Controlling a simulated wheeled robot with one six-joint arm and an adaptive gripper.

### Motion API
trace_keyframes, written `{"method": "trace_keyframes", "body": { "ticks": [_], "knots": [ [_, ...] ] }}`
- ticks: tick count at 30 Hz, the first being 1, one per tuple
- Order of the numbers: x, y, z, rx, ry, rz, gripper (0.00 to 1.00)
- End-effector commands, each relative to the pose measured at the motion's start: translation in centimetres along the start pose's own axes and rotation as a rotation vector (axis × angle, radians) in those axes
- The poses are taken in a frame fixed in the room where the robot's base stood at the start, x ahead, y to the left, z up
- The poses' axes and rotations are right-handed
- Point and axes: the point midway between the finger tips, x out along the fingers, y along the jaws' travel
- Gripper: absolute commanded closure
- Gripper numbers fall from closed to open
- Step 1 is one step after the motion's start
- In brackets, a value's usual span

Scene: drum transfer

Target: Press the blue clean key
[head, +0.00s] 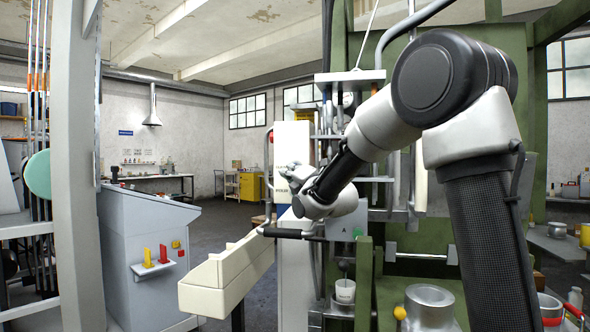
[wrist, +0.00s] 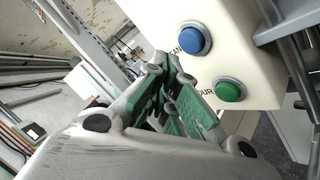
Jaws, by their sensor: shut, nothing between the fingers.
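The blue clean key (wrist: 191,40) is a round button in a grey ring on a cream panel (wrist: 238,55) in the wrist view. Lettering beside it is partly hidden; "AN" shows. A green key (wrist: 229,92) sits below and right of it, with "OUR" showing. My gripper (wrist: 166,72), with green-padded fingers, is shut and empty. Its tips appear just left of and below the blue key; I cannot tell how far they are from the panel. In the head view my gripper (head: 291,176) is small, in front of a white upright cabinet (head: 291,145); the blue key is not visible there.
A cream trough (head: 225,278) extends left below my arm. A green frame with grey pipes (head: 408,258) stands close behind and right of the arm. A grey console (head: 150,245) with red and yellow levers stands left. Open floor (head: 225,218) lies between console and cabinet.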

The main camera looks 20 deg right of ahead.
Motion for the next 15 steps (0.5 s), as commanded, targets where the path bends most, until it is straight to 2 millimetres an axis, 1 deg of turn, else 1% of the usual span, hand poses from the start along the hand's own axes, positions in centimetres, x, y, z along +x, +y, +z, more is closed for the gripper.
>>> {"method": "trace_keyframes", "body": {
  "ticks": [9, 15],
  "knots": [
    [-2.2, 1.7, -1.6, 0.000, 0.001, 0.001, 1.00],
    [-2.6, 1.9, -2.0, -0.001, 0.001, 0.000, 1.00]
  ]
}}
